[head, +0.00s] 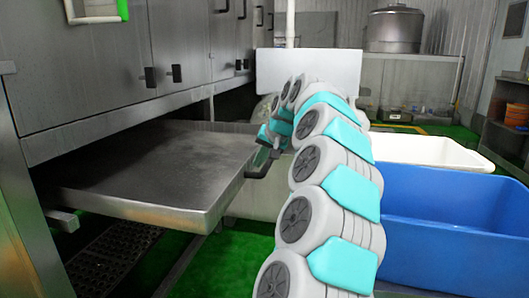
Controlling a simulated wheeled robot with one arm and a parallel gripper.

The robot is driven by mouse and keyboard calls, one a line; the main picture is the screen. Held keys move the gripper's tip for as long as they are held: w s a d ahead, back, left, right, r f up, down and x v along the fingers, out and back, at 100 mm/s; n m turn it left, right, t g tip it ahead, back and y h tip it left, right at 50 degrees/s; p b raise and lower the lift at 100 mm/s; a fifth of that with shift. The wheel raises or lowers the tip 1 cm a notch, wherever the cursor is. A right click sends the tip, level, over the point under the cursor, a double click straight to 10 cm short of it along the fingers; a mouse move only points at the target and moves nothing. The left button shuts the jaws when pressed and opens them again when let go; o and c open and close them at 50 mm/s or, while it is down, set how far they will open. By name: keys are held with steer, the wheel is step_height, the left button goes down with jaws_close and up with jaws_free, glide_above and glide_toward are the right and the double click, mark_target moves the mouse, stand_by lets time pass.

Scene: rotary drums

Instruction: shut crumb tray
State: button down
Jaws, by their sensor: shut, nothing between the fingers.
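The crumb tray (150,165) is a wide, flat metal tray under the steel machine at the left. It is pulled out toward the right. A dark handle (262,163) sits on its outer right edge. My gripper (270,146) is shut and empty at the handle, close to the tray's outer edge. My arm partly hides the gripper, and I cannot tell whether it touches the handle.
The steel machine (100,60) with dark door handles stands above the tray. A blue bin (450,225) and a white bin (425,151) stand at the right. A metal drum (395,30) is at the back. Green floor (245,255) shows below the tray.

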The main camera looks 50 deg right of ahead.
steer(key=shift+w+d+f, duration=0.1)
steer(key=shift+w+f, duration=0.35)
steer(key=shift+f, duration=0.1)
